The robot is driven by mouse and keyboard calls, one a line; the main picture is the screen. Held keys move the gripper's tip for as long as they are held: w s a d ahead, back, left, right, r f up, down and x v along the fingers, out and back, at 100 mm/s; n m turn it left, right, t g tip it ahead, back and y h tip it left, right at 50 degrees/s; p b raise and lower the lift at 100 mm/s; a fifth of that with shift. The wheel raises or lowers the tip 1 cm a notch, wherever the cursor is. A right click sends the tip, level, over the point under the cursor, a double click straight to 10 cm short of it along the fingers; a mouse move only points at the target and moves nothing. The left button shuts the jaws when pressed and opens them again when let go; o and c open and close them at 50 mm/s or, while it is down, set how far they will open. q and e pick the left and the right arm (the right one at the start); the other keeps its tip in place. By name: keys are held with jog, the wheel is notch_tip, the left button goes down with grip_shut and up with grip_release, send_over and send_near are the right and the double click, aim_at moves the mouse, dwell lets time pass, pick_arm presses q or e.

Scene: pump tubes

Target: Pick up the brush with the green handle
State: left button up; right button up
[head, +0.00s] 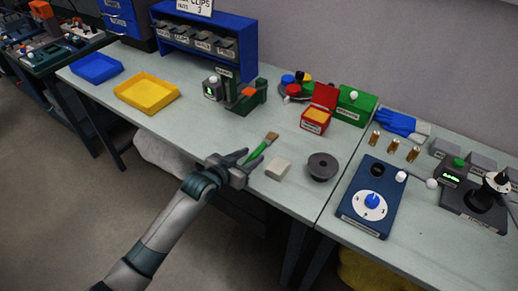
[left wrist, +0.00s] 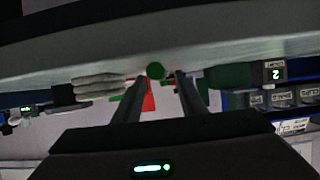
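The brush with the green handle (head: 258,152) lies on the grey-green workbench, its brown bristle end pointing up and right, away from me. My left gripper (head: 239,164) is at the near end of the handle, close to the bench's front edge. In the left wrist view its two dark fingers (left wrist: 160,78) are apart, and the round green handle end (left wrist: 155,71) shows between and beyond their tips. I see no grip on the handle. Whether a finger touches it I cannot tell. My right gripper is not in view.
A green-and-dark device (head: 246,98) and a red open box (head: 318,110) stand behind. A yellow tray (head: 147,93) is at left. The bench left of the brush is clear.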

pick_arm(q)
jog(key=shift+w+d+f, duration=0.15)
jog(key=shift+w, duration=0.05)
dwell(0.4)
grip_shut()
jog(key=shift+r, duration=0.2)
